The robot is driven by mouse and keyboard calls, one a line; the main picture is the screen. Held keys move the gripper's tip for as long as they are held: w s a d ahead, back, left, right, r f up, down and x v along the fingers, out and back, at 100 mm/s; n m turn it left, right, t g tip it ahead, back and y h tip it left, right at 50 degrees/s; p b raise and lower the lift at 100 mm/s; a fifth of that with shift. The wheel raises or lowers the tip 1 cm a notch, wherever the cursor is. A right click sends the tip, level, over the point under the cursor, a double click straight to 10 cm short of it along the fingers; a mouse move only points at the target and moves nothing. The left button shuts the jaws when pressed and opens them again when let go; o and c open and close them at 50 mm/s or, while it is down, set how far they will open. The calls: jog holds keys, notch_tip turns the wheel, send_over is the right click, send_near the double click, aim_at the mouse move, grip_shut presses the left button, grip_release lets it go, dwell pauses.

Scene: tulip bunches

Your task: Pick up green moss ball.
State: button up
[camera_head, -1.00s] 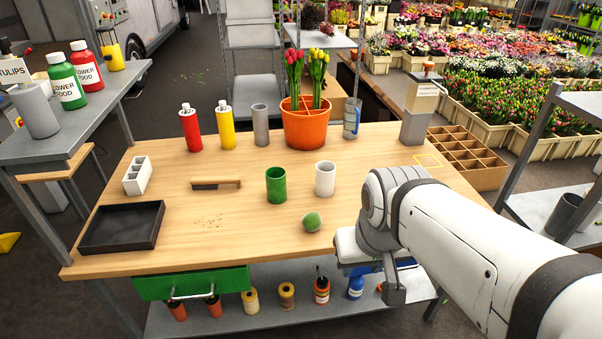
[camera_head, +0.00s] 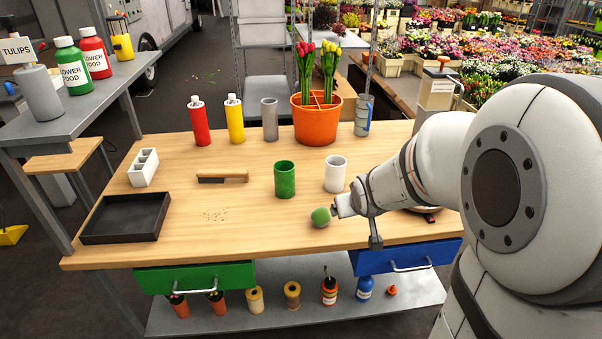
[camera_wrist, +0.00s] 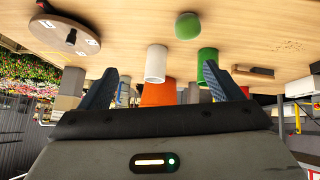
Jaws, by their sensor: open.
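The green moss ball (camera_head: 320,216) sits on the wooden table near its front edge, in front of the green cup. My gripper (camera_head: 340,207) is just to the right of the ball in the head view, and the gap between them is hard to judge there. In the wrist view the picture is upside down, and the ball (camera_wrist: 187,26) shows at the top, beyond the fingers. My gripper's two blue fingers (camera_wrist: 158,85) are spread apart with nothing between their tips.
A green cup (camera_head: 285,180) and a white cup (camera_head: 335,174) stand behind the ball. A brush (camera_head: 222,177) and a black tray (camera_head: 126,219) lie to the left. An orange pot of tulips (camera_head: 316,122) stands at the back. The table left of the ball is mostly clear.

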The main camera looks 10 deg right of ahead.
aim_at(324, 218)
jog(key=w+a+f+n+t+y+b, duration=0.1)
jog(key=w+f, duration=0.3)
jog(key=f, duration=0.1)
jog(key=w+a+f+t+y+b, duration=0.1)
jog(key=w+f+y+b, duration=0.1)
jog(key=w+f, duration=0.2)
jog(key=w+f+n+t+y+b, duration=0.1)
jog(key=w+f+t, duration=0.1)
jog(key=f, duration=0.4)
jog(key=shift+w+a+f+n+y+b, duration=0.15)
jog(key=shift+w+a+f+y+b, duration=0.05)
jog(key=shift+w, duration=0.25)
jog(key=shift+w+a+f+n+y+b, duration=0.15)
jog(key=shift+w+a+y, duration=0.05)
jog(key=shift+w, duration=0.25)
jog(key=shift+w+a+f+y, duration=0.25)
jog(key=shift+a+f+y, duration=0.05)
jog(key=shift+f+y, duration=0.15)
jog(key=shift+t, duration=0.3)
jog(key=x, duration=0.7)
jog(key=shift+w+d+f+p, duration=0.15)
jog(key=shift+w+f+p, duration=0.05)
jog(key=shift+f+p, duration=0.15)
jog(key=shift+c, duration=0.4)
jog(key=c, duration=1)
